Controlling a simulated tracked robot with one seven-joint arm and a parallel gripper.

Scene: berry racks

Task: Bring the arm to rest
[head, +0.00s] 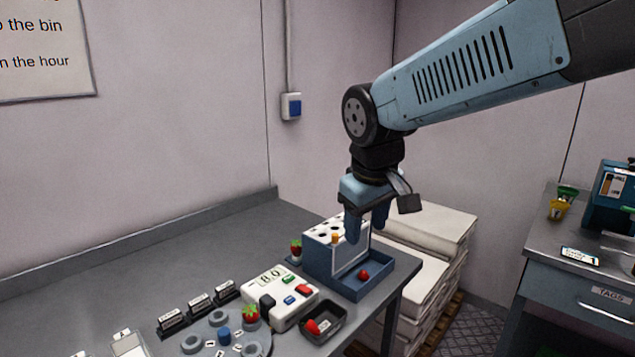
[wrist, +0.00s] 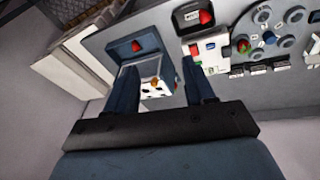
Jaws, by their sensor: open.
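My gripper (head: 366,228) points down over the blue-and-white rack box (head: 318,259) at the right end of the bench. Its two fingers are apart with nothing between them. In the wrist view my gripper (wrist: 161,82) shows both dark blue fingers spread, with the box's white top behind and between them. A small orange-yellow piece (head: 336,238) sits in the box's top; it also shows in the wrist view (wrist: 155,83). A red berry (head: 363,275) lies in the box's blue front tray. Whether the fingertips touch the box cannot be told.
A white device with coloured buttons (head: 283,299), a black tray (head: 324,322) holding a red berry, and a grey round holder (head: 226,335) stand to the left. Stacked white sacks (head: 433,222) are behind the box. A second bench (head: 590,272) is at right.

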